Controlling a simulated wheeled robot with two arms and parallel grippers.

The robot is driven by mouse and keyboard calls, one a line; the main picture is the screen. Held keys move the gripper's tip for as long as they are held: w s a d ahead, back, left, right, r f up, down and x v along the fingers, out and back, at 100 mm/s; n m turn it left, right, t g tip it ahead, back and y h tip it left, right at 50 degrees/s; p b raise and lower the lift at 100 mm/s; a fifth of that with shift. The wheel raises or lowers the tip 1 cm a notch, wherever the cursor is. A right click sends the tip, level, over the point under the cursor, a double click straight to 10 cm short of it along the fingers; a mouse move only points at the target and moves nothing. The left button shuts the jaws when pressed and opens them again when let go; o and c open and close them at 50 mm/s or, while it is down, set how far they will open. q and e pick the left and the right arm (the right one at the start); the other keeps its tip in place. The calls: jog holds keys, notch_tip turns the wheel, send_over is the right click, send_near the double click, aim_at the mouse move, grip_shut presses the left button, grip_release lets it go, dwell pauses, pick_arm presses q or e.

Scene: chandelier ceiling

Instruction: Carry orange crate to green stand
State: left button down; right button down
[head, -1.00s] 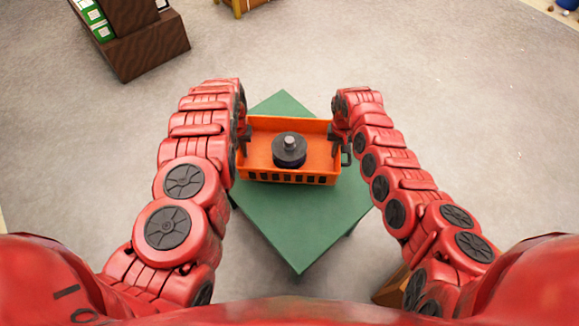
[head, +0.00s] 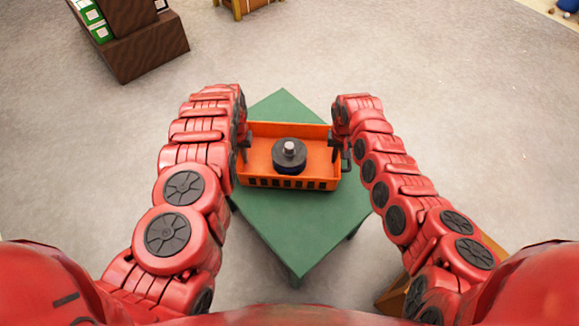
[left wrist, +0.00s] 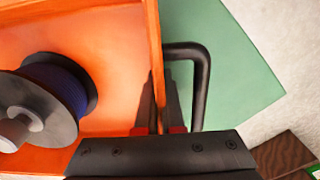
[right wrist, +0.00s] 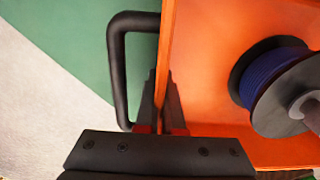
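The orange crate (head: 259,165) is over the green stand (head: 297,235), near the middle of its square top in the head view. I cannot tell whether the crate's underside touches the top. A dark spool (head: 289,158) with blue winding stands inside the crate. My left gripper (head: 244,141) has its fingers on both sides of the crate's left wall, shown in the left wrist view (left wrist: 159,105). My right gripper (head: 334,141) has its fingers around the right wall, shown in the right wrist view (right wrist: 161,105). Both are closed on the walls, beside black handles.
A brown shelf unit (head: 140,52) with green binders stands at the upper left. A wooden piece of furniture (head: 240,8) is at the top edge. A brown wooden object (head: 395,295) is at the lower right, partly behind my right arm. Open grey floor surrounds the stand.

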pick_arm(q)
jog(key=shift+a+f+b, duration=0.1)
jog(key=shift+f+b, duration=0.2)
jog(key=shift+f, duration=0.25)
pick_arm(e)
jog(key=shift+d+f, duration=0.1)
jog(key=shift+f, duration=0.45)
pick_arm(q)
jog(key=c, duration=1.3)
grip_release()
jog(key=shift+r+p, duration=0.3)
pick_arm(e)
jog(key=c, duration=1.3)
grip_release()
jog(key=shift+r, duration=0.3)
pick_arm(q)
jog(key=shift+o, duration=1.3)
pick_arm(e)
jog(key=shift+o, duration=1.3)
pick_arm(q)
notch_tip(320, 180, up, 11)
jog(key=shift+w+f, duration=0.1)
jog(key=shift+r, duration=0.55)
pick_arm(e)
notch_tip(320, 180, up, 12)
pick_arm(q)
jog(key=shift+r, duration=0.15)
pick_arm(e)
jog(key=shift+r, duration=0.1)
